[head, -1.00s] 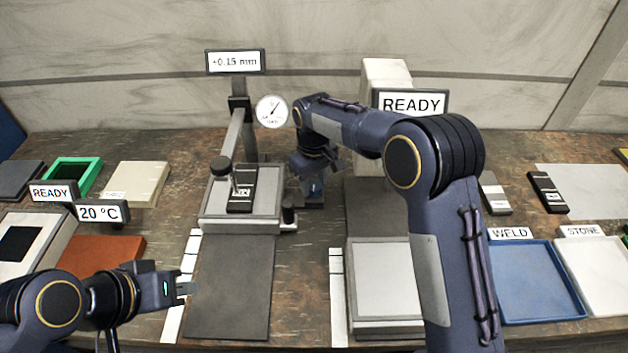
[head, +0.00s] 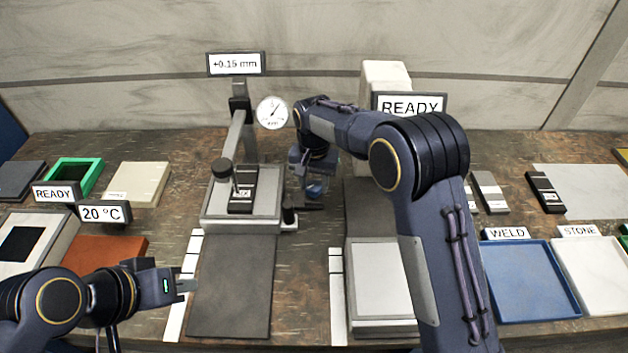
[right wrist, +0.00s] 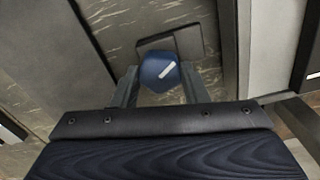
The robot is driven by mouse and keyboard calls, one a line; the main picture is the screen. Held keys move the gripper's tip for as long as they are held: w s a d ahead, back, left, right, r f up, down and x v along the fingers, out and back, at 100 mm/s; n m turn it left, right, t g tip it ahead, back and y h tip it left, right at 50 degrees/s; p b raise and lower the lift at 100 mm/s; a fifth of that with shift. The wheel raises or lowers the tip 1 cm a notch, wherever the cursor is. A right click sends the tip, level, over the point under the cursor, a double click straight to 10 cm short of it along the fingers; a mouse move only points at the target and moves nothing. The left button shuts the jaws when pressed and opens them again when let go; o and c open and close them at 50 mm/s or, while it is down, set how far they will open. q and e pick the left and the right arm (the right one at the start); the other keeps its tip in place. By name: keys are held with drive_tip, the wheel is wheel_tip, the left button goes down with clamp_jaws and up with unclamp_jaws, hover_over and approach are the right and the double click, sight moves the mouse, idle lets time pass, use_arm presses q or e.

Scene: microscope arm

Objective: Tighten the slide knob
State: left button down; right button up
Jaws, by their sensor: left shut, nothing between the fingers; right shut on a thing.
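A blue faceted knob with a white mark (right wrist: 160,72) sits over a flat dark plate in the right wrist view. It also shows in the head view as a blue knob (head: 314,190), right of the gauge stand. My right gripper (right wrist: 157,84) is shut on this knob, one finger on each side. The white mark runs diagonally. My left gripper (head: 186,286) is shut and empty at the front left, far from the knob. The stand's stage (head: 212,212) carries a dark labelled block (head: 243,190). The round dial (head: 272,112) and the +0.15 mm sign (head: 236,64) are above.
A dark mat (head: 235,290) lies in front of the stand. A grey-topped block (head: 382,280) stands right of it. A blue tray (head: 530,285) and a white tray (head: 590,275) are at the right. A 20 °C sign (head: 101,213) stands at the left.

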sight(314, 186)
drive_tip(key=m, duration=0.6)
drive_tip(key=shift+r+p, duration=0.1)
drive_tip(key=shift+p, duration=0.3)
drive_tip(key=m, duration=0.5)
drive_tip(key=shift+m+p, duration=0.35)
drive_tip(key=shift+m, duration=0.05)
drive_tip(key=o, duration=1)
wheel_tip(314, 186, up, 8)
drive_tip(key=shift+f+b, duration=0.15)
drive_tip(key=shift+b, duration=0.15)
drive_tip(key=shift+s+f, duration=0.1)
